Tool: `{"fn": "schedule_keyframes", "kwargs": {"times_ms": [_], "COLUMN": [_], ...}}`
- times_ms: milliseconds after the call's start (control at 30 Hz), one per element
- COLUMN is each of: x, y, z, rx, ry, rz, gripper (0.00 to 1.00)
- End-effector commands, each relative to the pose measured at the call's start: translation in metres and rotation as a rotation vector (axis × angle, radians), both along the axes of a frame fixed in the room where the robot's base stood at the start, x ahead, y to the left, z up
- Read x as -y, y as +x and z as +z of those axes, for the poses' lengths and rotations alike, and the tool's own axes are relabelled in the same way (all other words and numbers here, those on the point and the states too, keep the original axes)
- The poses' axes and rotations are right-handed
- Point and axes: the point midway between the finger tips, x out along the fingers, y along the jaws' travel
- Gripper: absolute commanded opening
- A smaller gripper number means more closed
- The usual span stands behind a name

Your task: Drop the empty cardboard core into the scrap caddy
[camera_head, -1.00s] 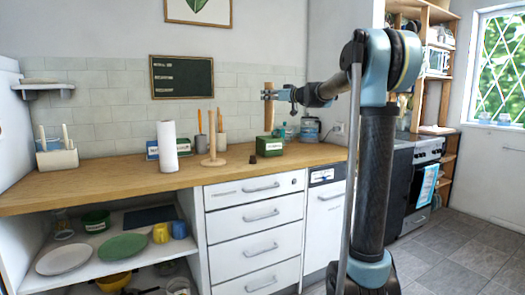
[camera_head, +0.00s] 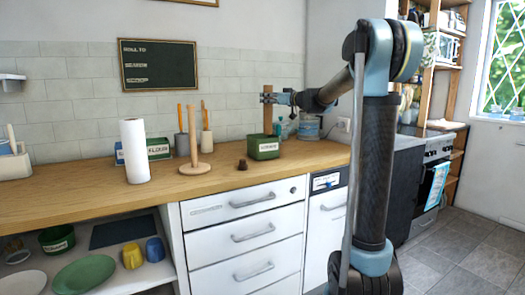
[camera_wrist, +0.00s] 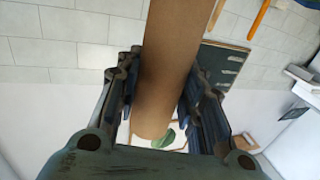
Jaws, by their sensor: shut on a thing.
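The cardboard core (camera_head: 267,118) is a plain brown tube, held upright at the back of the counter. My gripper (camera_head: 271,99) is shut around it; the wrist view shows the core (camera_wrist: 165,75) between both fingers. A small green open-topped box with a white label (camera_head: 263,147), seemingly the scrap caddy, stands on the counter. In the head view the core's lower end appears right at or just behind the box's back rim; I cannot tell whether it is over the opening. The label is too small to read surely.
A white paper roll (camera_head: 134,150) and a bare wooden holder (camera_head: 194,155) stand left on the wooden counter (camera_head: 90,186). A small brown object (camera_head: 242,164) lies just left of the green box. Bottles and a blue-lidded container (camera_head: 308,126) stand to its right.

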Motion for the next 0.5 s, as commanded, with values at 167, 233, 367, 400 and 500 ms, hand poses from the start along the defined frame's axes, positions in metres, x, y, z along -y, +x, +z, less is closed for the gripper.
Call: {"fn": "schedule_keyframes", "kwargs": {"times_ms": [167, 233, 367, 400, 500], "x": [-0.010, -0.011, -0.013, -0.014, -0.014], "y": [-0.003, -0.003, -0.004, -0.004, -0.004], "z": [-0.013, -0.017, -0.030, -0.034, -0.045], "rx": [0.000, 0.000, 0.000, 0.000, 0.000], "ry": [0.000, 0.000, 0.000, 0.000, 0.000], "rz": [0.010, 0.012, 0.014, 0.015, 0.015], "gripper": [0.13, 0.13, 0.13, 0.13, 0.13]}}
